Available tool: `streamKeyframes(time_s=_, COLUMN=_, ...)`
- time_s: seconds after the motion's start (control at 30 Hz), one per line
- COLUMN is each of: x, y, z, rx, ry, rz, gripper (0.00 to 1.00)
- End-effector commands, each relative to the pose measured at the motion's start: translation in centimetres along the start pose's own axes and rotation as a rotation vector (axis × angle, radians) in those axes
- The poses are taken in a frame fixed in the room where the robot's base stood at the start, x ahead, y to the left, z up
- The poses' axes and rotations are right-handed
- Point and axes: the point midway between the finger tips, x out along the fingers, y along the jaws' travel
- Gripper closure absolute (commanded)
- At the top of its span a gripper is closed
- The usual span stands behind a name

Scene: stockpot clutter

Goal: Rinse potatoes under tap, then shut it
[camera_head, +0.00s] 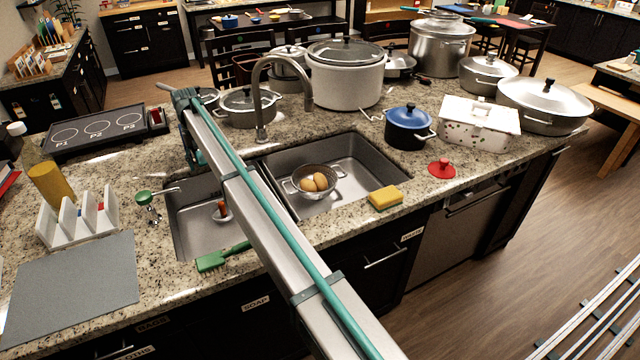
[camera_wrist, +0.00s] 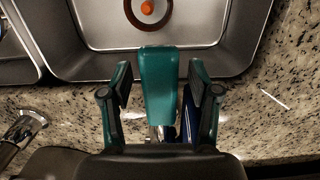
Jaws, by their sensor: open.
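The potatoes (camera_head: 320,181) sit in a metal colander (camera_head: 303,190) in the right sink basin (camera_head: 372,178). The curved chrome tap (camera_head: 261,92) stands behind the basins; I see no water stream below its spout. In the wrist view, my gripper (camera_wrist: 162,78) is open above the back counter edge, with its fingers apart. A teal upright piece (camera_wrist: 160,85) shows between the fingers; I cannot tell if it is a tap handle or part of my gripper. Chrome and dark blue parts show below it. In the head view, my arm hides most of the gripper.
A green brush (camera_head: 222,257) and yellow sponge (camera_head: 385,197) lie in front. Pots and a blue-lidded pot (camera_head: 408,117) crowd the back.

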Motion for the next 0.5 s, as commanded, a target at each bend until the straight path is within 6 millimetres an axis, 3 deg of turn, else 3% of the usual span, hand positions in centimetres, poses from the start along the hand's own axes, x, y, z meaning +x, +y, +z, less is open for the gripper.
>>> streamKeyframes(time_s=0.5, x=-4.1, y=0.0, z=-0.1, rx=0.000, ry=0.002, rz=0.000, gripper=0.39)
